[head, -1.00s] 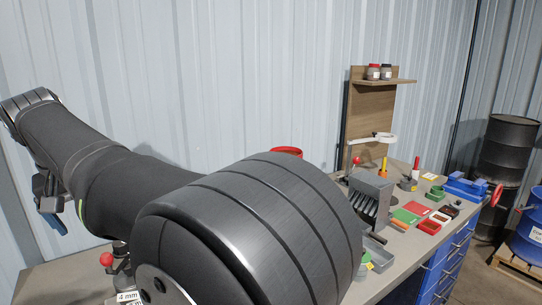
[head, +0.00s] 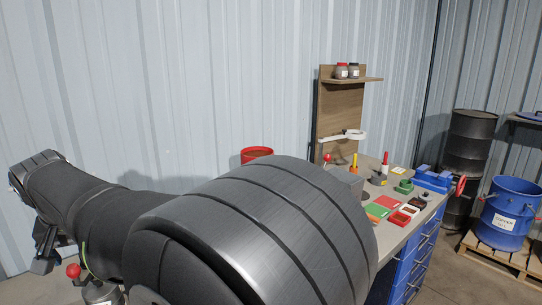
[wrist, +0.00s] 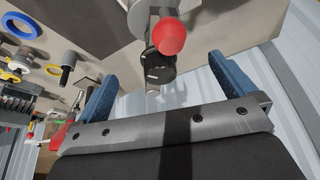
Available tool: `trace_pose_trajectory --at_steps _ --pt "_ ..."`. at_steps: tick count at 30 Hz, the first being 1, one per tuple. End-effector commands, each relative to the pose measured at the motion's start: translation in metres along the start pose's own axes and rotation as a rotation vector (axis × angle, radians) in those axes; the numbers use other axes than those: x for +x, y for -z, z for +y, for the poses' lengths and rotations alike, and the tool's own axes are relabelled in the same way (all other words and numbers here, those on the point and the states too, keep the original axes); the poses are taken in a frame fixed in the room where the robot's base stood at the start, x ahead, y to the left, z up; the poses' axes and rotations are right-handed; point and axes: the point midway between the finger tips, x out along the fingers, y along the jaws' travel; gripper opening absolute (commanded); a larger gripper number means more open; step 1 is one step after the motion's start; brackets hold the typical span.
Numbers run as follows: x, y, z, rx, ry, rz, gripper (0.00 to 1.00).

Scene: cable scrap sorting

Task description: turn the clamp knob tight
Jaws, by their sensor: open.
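A red ball knob (head: 73,271) stands on a grey metal body (head: 103,291) at the lower left of the head view, close below the end of my arm. In the wrist view the red ball (wrist: 170,36) sits on a black part (wrist: 158,72) of this device. My gripper (wrist: 163,68) is open, with its two blue fingers apart and nothing between them. The ball appears ahead of the gap, with no visible contact. A blue vise (head: 432,179) with a red handle (head: 460,186) is on the bench's far end. I cannot tell for certain which is the clamp knob.
My arm hides much of the bench in the head view. A red container (head: 256,154) stands near the wall. Trays, a grey slotted block and small tools fill the bench's right part. A wooden shelf board (head: 341,110) rises behind them. A blue drum (head: 510,208) stands on a pallet.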

Motion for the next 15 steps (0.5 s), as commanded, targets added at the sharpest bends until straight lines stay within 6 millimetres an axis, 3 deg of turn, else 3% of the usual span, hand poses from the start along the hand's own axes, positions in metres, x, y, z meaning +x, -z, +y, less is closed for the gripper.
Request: trace_pose_trajectory --at_steps 15 --pt "0.0001 0.0004 -0.0021 0.263 -0.110 0.000 1.00"
